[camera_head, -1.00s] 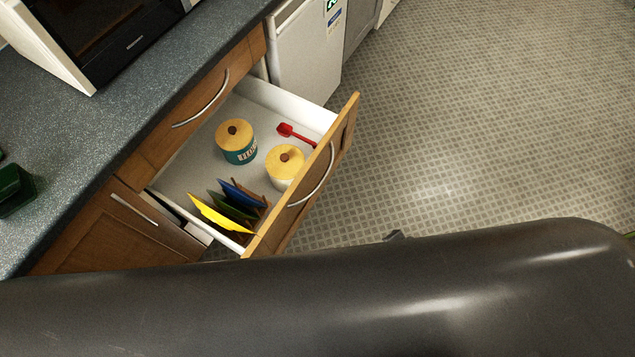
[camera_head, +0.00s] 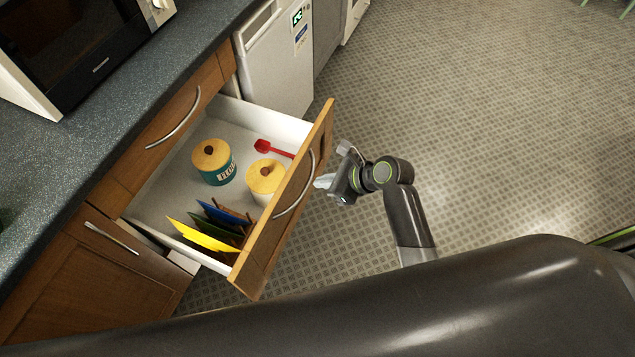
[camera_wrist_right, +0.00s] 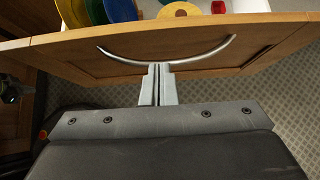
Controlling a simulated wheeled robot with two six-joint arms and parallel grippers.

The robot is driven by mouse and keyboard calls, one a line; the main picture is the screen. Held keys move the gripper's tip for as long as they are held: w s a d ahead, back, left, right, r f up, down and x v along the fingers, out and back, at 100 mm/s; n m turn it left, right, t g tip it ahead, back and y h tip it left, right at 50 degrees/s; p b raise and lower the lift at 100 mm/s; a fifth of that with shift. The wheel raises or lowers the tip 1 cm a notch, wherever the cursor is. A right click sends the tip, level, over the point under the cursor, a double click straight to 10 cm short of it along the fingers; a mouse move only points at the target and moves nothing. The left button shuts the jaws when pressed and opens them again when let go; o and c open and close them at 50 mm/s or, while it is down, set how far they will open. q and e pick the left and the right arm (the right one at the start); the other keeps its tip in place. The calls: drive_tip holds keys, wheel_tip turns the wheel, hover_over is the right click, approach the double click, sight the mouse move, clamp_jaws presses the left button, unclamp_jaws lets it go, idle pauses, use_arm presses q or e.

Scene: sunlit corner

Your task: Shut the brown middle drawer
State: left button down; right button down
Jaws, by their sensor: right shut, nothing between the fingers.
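The brown middle drawer (camera_head: 287,205) stands pulled far out from the cabinet, its wooden front facing the open floor. Its curved metal handle (camera_head: 304,190) is on that front and also shows in the right wrist view (camera_wrist_right: 205,58). My right gripper (camera_head: 323,181) is just outside the drawer front, close to the handle, fingers pointing at the front. In the right wrist view its fingers (camera_wrist_right: 158,68) are together and empty, with tips at the handle's middle. I cannot tell whether they touch.
The drawer holds a teal jar (camera_head: 214,162), a cream jar (camera_head: 265,178), a red utensil (camera_head: 270,148) and several coloured boards (camera_head: 210,232). A closed drawer (camera_head: 172,125) and speckled worktop (camera_head: 95,135) are behind. Tiled floor (camera_head: 480,110) is clear to the right.

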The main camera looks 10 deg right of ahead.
sight(292, 185)
use_arm(q)
drive_tip(key=shift+f+b, duration=0.5)
drive_tip(key=shift+f, duration=0.05)
use_arm(e)
drive_tip(key=x, duration=0.8)
drive_tip(key=shift+w+a+f, duration=0.1)
drive_tip(key=shift+a+f, duration=0.05)
drive_tip(key=shift+f, duration=0.05)
use_arm(q)
drive_tip(key=shift+a, duration=0.15)
use_arm(e)
drive_tip(key=shift+w, duration=0.1)
